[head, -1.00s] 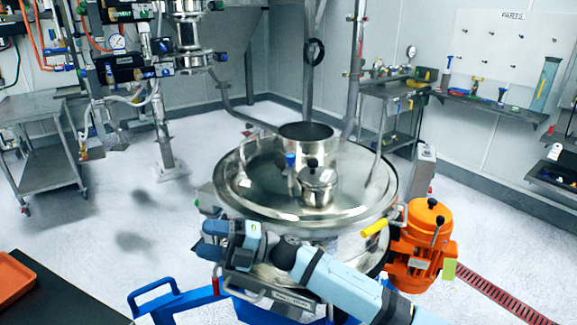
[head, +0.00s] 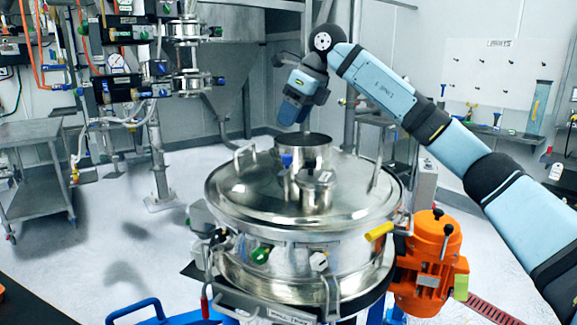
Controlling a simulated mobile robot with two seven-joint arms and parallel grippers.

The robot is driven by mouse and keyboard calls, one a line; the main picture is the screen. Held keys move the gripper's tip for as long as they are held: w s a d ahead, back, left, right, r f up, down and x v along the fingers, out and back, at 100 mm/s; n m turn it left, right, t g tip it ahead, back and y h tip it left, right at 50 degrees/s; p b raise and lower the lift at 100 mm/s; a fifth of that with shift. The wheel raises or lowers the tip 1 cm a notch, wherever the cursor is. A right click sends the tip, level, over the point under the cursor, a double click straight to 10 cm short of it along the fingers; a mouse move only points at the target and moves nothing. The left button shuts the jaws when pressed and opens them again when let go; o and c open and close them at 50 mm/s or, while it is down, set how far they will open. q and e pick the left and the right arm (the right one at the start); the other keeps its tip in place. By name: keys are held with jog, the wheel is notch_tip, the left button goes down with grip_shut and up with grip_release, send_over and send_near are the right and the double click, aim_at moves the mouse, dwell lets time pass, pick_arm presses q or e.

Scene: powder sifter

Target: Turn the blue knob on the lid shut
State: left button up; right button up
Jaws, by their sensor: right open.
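The blue knob (head: 286,158) stands on the round steel lid (head: 235,198) of the sifter, just left of a small capped steel port. Behind the knob an open steel neck (head: 318,143) rises from the lid. My right gripper (head: 290,122) hangs from the raised right arm, pointing down above and behind the knob in the picture, apart from it. It is open and empty; its fingertips are small and dark here. How far the knob is turned cannot be told. My left gripper is out of view.
An orange motor (head: 430,262) and a yellow handle (head: 379,231) sit at the sifter's right side. A wheeled steel cart (head: 35,165) is at the left. Lid handles stand up left and right of the neck. Open floor lies to the left.

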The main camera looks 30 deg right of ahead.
aim_at(288, 155)
jog(key=d+r+h, duration=0.1)
jog(key=d+r, duration=0.1)
jog(key=d, duration=0.1)
jog(key=shift+m, duration=0.3)
jog(key=x, duration=0.4)
jog(key=b+x, duration=0.1)
jog(key=x, duration=0.8)
jog(key=shift+s+d+f+b, duration=0.1)
jog(key=shift+d+b, duration=0.2)
jog(key=shift+b, duration=0.1)
jog(key=c, duration=0.9)
